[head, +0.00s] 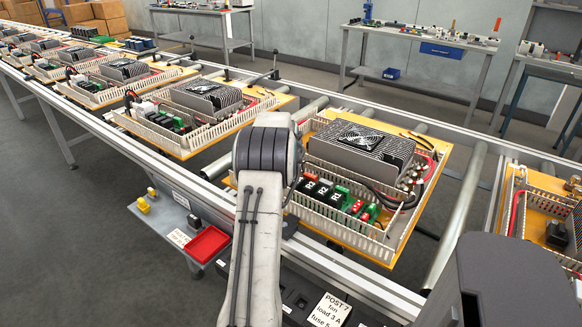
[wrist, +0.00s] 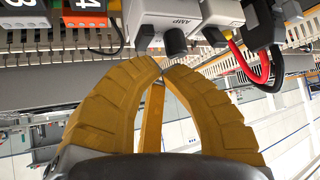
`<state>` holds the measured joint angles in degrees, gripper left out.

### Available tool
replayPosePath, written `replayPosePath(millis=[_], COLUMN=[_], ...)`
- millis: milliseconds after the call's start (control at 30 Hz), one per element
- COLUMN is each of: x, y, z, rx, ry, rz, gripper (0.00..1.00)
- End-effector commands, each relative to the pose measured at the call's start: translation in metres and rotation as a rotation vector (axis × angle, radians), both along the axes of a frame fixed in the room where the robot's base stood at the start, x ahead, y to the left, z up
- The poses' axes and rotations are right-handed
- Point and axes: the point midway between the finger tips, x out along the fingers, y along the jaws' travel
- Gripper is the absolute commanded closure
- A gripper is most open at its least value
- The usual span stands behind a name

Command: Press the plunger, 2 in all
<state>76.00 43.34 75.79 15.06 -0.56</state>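In the wrist view a black round plunger (wrist: 175,42) sticks out of a grey block marked AMP (wrist: 166,15). My gripper (wrist: 163,66) has two ribbed yellow fingers with their tips together, with nothing seen between the tips. The tips are right beside the plunger's end; I cannot tell whether they touch it. In the head view my arm hides the gripper and the plunger. The board there (head: 345,238) carries a finned unit with a fan (head: 362,145) and several small modules inside slotted ducts.
Orange and black numbered modules (wrist: 85,12) sit left of the AMP block in the wrist view, and red and black cables (wrist: 250,65) right of it. More boards (head: 190,105) line the conveyor. A red tray (head: 207,244) is at the near side.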

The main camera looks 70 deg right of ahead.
Motion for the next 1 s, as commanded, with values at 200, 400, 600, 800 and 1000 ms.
replayPosePath(millis=[200,400,600,800,1000], x=[0.0,0.0,0.0,0.0,0.0], y=[0.0,-0.0001,0.0,-0.0001,0.0], z=[0.0007,0.0006,0.0006,0.0005,0.0004], rx=[0.0,0.0,0.0,0.0,0.0], ry=[0.0,0.0,0.0,0.0,0.0], rz=[0.0,0.0,0.0,0.0,0.0], gripper=[1.0,1.0,1.0,1.0,1.0])
